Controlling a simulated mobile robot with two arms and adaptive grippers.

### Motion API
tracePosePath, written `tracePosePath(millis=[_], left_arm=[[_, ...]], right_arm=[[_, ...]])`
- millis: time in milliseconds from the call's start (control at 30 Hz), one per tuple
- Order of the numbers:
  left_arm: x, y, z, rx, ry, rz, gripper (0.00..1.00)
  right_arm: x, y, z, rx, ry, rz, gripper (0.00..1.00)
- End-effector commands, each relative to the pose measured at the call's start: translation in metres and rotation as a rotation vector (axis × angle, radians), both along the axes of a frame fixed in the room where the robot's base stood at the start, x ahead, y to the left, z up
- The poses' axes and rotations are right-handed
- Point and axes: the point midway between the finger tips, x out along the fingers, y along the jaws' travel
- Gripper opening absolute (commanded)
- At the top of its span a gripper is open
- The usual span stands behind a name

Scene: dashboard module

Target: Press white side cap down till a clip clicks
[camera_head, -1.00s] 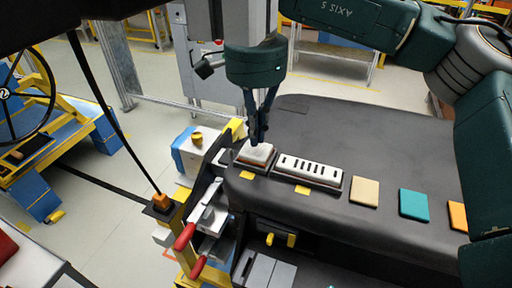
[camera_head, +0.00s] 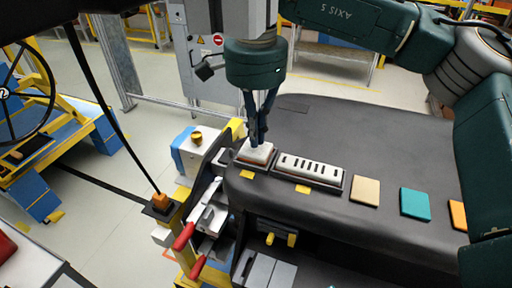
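The white side cap (camera_head: 256,152) sits at the left end of the dark dashboard (camera_head: 330,125), left of a slotted white panel (camera_head: 308,168). My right gripper (camera_head: 258,143) points down over the cap, and its fingertips appear to touch the cap's top. The fingers are close together with nothing visible between them. Whether the cap sits fully down in its seat cannot be told. My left gripper does not show.
Tan (camera_head: 365,190), teal (camera_head: 415,204) and orange (camera_head: 458,214) pads lie on the dashboard to the right. Clamps with red handles (camera_head: 184,236) stand at the front left.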

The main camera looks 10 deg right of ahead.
Motion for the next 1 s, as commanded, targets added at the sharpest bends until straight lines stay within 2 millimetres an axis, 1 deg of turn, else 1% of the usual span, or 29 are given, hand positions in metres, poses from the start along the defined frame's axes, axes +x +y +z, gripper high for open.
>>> tracePosePath(millis=[1000], left_arm=[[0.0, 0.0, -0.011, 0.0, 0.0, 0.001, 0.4]], right_arm=[[0.0, 0.0, -0.015, 0.0, 0.0, 0.0, 0.0]])
